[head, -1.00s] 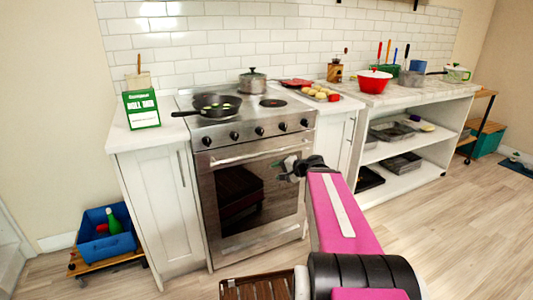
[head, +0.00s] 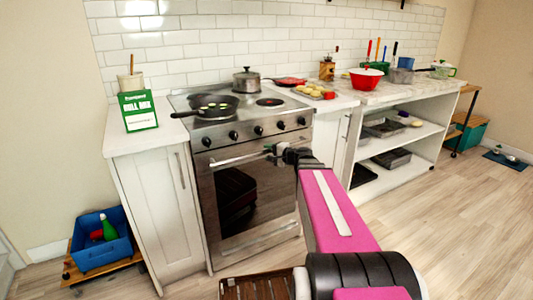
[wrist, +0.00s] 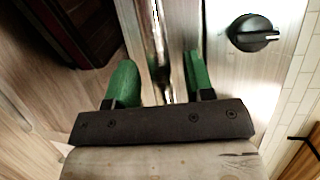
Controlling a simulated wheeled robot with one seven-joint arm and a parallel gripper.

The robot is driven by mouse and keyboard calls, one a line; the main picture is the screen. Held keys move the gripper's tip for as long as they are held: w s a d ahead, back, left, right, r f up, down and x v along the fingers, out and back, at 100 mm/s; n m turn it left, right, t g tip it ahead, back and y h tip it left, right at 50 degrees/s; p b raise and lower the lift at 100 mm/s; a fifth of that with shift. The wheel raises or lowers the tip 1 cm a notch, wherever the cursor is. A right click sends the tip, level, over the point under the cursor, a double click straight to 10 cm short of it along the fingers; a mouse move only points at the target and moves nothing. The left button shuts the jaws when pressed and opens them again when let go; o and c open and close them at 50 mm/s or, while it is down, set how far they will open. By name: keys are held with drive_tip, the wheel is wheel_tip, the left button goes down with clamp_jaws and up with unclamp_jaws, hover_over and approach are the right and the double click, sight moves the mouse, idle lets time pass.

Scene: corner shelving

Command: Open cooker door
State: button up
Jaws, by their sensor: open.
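The cooker (head: 250,185) has a steel front and a dark glass door (head: 245,195), which is shut. Its long bar handle (head: 235,158) runs across the top of the door. My gripper (head: 270,150) is at the right part of this handle. In the wrist view the handle (wrist: 159,50) passes between the two green fingers of my gripper (wrist: 160,75), which stand apart on either side of it. I cannot tell whether either finger touches it. A black knob (wrist: 253,33) shows to the right of the fingers.
A frying pan (head: 210,106) and a lidded pot (head: 249,80) stand on the hob. A white cabinet (head: 160,200) adjoins the cooker on the left. A blue crate (head: 100,240) sits on a low trolley at the far left. The floor in front is wooden.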

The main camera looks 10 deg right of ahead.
drive_tip(key=shift+x, duration=0.85)
clamp_jaws()
drive_tip(key=shift+s, duration=0.15)
